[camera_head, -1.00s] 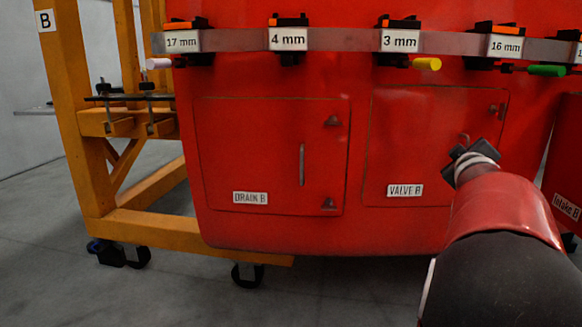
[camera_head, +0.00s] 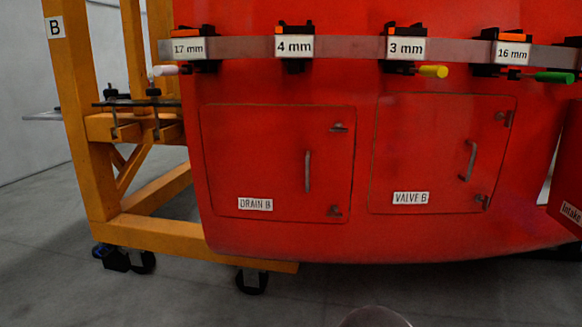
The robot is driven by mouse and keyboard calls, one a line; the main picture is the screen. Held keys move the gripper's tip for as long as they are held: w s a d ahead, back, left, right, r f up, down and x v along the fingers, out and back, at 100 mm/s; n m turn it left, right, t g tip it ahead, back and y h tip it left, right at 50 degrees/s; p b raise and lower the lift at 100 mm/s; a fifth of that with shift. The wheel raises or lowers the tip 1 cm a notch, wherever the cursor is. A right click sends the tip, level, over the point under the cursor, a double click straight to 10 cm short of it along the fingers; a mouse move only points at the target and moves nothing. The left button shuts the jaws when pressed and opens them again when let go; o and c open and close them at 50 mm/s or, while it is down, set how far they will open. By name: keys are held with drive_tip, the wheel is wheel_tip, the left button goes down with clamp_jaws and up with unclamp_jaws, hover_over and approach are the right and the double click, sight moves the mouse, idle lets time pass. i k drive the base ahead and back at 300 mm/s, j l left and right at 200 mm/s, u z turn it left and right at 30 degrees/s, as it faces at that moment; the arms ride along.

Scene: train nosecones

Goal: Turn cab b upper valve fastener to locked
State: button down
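The VALVE B panel (camera_head: 425,150) is a red rectangular hatch on the red nosecone and looks flush with it. Its upper fastener (camera_head: 505,118) is a small grey piece at the panel's upper right edge. I cannot tell from its shape whether it is locked. A lower fastener (camera_head: 483,201) sits near the lower right corner. A grey vertical handle (camera_head: 470,160) stands between the two. My gripper is not in view; only a rounded part of my arm shows at the bottom edge.
The DRAIN B panel (camera_head: 275,160), with its own handle and fasteners, is to the left. A metal rail (camera_head: 350,46) with labelled tools crosses above both panels. A yellow frame (camera_head: 80,110) on casters stands at left. Another red part (camera_head: 568,170) is at far right.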

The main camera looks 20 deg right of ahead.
sight(508, 119)
drive_tip(key=z, duration=1.35)
